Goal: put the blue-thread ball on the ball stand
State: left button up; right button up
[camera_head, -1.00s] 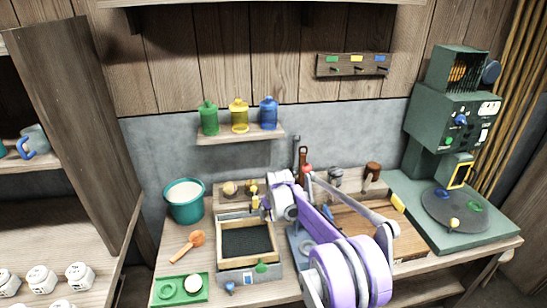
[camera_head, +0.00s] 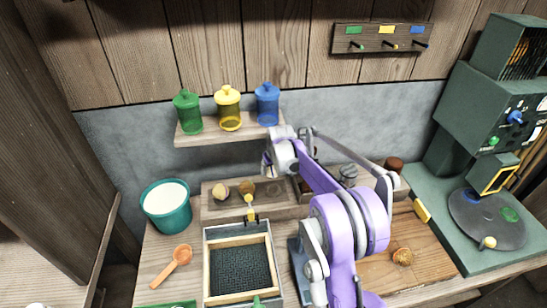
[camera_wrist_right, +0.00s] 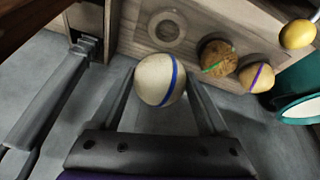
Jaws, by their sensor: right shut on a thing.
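The blue-thread ball (camera_wrist_right: 160,80), pale with a blue band, is between the fingers of my right gripper (camera_wrist_right: 160,95), which is shut on it. In the head view my right gripper (camera_head: 268,166) is above and right of the seated balls; the held ball cannot be made out there. The ball stand (camera_head: 215,207) is a wooden block at the back of the bench. In the wrist view the stand (camera_wrist_right: 133,40) shows an empty round seat, a green-thread ball (camera_wrist_right: 216,57) and a purple-thread ball (camera_wrist_right: 257,77). The held ball appears apart from the stand. My left gripper is not in view.
A shelf (camera_head: 200,137) with green, yellow and blue jars hangs above the stand. A teal bucket (camera_head: 166,210) stands left of it. A framed dark tray (camera_head: 240,270) is in front. A yellow round thing (camera_wrist_right: 298,34) shows beyond the balls.

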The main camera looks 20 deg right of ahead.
jog(key=shift+w+d, duration=0.1)
jog(key=shift+s+f, duration=0.2)
jog(key=shift+f, duration=0.25)
jog(key=shift+f+b, duration=0.35)
jog(key=shift+b, duration=0.05)
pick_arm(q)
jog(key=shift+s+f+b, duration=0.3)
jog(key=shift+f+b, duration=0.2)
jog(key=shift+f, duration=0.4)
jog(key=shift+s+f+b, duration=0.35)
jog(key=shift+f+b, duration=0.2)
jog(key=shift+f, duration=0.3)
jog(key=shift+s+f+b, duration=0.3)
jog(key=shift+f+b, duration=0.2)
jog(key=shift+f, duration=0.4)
pick_arm(e)
jog(key=shift+f, duration=3.25)
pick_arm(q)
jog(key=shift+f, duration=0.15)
pick_arm(e)
jog(key=shift+f, duration=0.15)
jog(key=o, duration=1.3)
jog(key=v, duration=1.1)
jog(key=shift+w, duration=0.1)
